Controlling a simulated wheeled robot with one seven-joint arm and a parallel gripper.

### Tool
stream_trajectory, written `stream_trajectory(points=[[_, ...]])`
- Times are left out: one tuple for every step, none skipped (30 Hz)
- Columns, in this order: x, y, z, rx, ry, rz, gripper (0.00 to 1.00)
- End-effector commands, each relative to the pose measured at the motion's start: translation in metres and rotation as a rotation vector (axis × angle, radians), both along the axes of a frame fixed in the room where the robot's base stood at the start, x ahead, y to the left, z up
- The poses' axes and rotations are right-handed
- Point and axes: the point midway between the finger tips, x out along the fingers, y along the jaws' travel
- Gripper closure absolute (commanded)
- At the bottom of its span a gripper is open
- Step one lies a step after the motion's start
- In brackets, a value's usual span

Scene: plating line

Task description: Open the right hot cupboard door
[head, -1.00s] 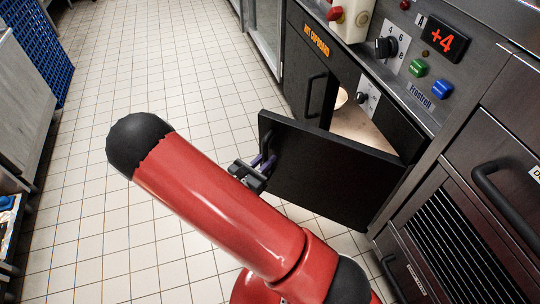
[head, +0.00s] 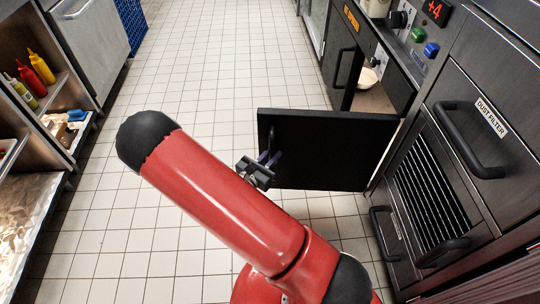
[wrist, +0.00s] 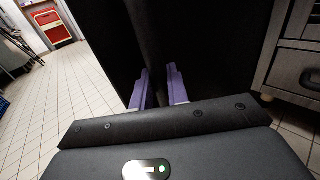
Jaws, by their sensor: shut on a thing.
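The right hot cupboard door (head: 335,150) is a black panel that stands swung wide open, hinged at its right edge. My gripper (head: 268,160) is at the door's free left edge, shut on its dark handle. In the wrist view, two purple fingers (wrist: 158,86) reach up against the black door (wrist: 120,40); the handle between them is hard to make out. The cupboard interior (head: 375,98) shows behind the door, with a pale bowl (head: 367,78) inside. The left hot cupboard door (head: 342,62) is closed, with an orange label above.
A control panel with green (head: 418,34) and blue (head: 431,50) buttons is above the opening. A dust filter drawer (head: 485,125) and vent grille (head: 432,185) are at the right. Shelves with sauce bottles (head: 42,67) stand at the left. The tiled floor (head: 220,60) between is clear.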

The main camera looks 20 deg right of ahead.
Motion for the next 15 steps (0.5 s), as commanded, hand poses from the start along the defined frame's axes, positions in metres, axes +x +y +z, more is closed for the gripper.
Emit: stream_trajectory(points=[[-0.0010, -0.0014, -0.0009, 0.001, 0.002, -0.003, 1.00], [-0.0010, -0.0016, -0.0009, 0.001, 0.002, -0.004, 1.00], [-0.0011, -0.0019, -0.0010, 0.001, 0.002, -0.004, 1.00], [-0.0011, -0.0020, -0.0010, 0.001, 0.002, -0.004, 1.00], [-0.0013, -0.0021, -0.0010, 0.001, 0.002, -0.004, 1.00], [-0.0013, -0.0023, -0.0010, 0.001, 0.002, -0.004, 1.00], [-0.0013, -0.0024, -0.0010, 0.001, 0.002, -0.005, 1.00], [-0.0014, -0.0025, -0.0010, 0.001, 0.002, -0.005, 1.00], [-0.0015, -0.0025, -0.0010, 0.001, 0.002, -0.005, 1.00], [-0.0015, -0.0027, -0.0010, 0.001, 0.002, -0.005, 1.00], [-0.0016, -0.0027, -0.0010, 0.000, 0.003, -0.006, 1.00], [-0.0016, -0.0029, -0.0010, 0.000, 0.003, -0.006, 1.00], [-0.0016, -0.0029, -0.0010, 0.000, 0.003, -0.006, 1.00], [-0.0017, -0.0029, -0.0010, 0.000, 0.003, -0.006, 1.00], [-0.0017, -0.0031, -0.0010, 0.000, 0.003, -0.007, 0.83]])
